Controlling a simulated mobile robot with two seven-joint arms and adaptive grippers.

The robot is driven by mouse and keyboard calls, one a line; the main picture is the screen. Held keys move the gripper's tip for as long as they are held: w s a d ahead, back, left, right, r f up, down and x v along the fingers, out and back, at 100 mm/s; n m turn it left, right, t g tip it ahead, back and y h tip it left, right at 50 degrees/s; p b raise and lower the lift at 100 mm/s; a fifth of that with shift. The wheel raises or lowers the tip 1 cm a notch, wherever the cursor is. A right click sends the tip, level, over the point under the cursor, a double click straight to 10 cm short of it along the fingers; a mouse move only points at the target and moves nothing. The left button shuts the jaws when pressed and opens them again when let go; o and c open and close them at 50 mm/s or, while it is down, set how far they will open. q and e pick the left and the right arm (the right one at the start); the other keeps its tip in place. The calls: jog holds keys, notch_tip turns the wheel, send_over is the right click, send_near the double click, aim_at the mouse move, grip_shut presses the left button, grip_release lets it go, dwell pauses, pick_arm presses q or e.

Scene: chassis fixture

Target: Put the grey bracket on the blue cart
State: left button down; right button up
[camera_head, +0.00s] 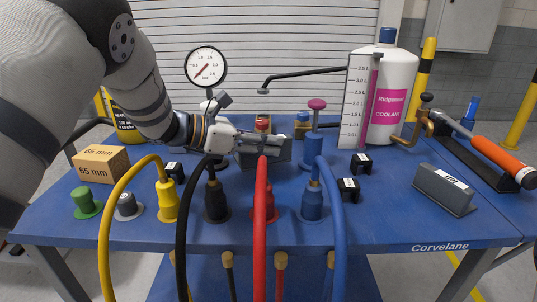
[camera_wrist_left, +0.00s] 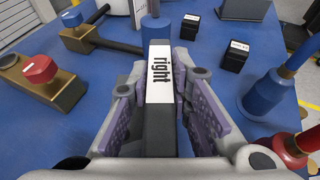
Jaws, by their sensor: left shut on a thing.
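My left gripper (camera_head: 243,143) is shut on a grey bracket (camera_head: 274,152) over the back middle of the blue cart (camera_head: 392,218). In the left wrist view the bracket (camera_wrist_left: 160,130) lies between the two purple-padded fingers (camera_wrist_left: 162,92), and its white label reads "right". I cannot tell whether its underside touches the cart top. A second grey bracket (camera_head: 444,189) with a white label rests on the cart at the right. My right gripper is not in view.
Yellow, black, red and blue cabled plugs stand along the front. A cardboard box (camera_head: 102,163) is at left. A pressure gauge (camera_head: 206,66), ruler (camera_head: 358,102) and coolant bottle (camera_head: 389,95) stand at the back. The front right is clear.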

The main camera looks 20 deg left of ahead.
pick_arm(q)
jog(key=f, duration=0.3)
jog(key=shift+w+f, duration=0.1)
jog(key=shift+w, duration=0.1)
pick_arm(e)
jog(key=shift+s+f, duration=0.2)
pick_arm(q)
jog(key=shift+f, duration=0.15)
jog(key=c, duration=1.5)
grip_release()
jog(key=shift+o, duration=0.2)
jog(key=shift+s+a+r, duration=0.15)
jog(key=shift+a+r, duration=0.05)
jog(key=shift+r, duration=0.05)
jog(key=p+v, duration=0.1)
jog(key=v, duration=1)
jog(key=shift+s+a, duration=0.15)
jog(key=shift+a, duration=0.1)
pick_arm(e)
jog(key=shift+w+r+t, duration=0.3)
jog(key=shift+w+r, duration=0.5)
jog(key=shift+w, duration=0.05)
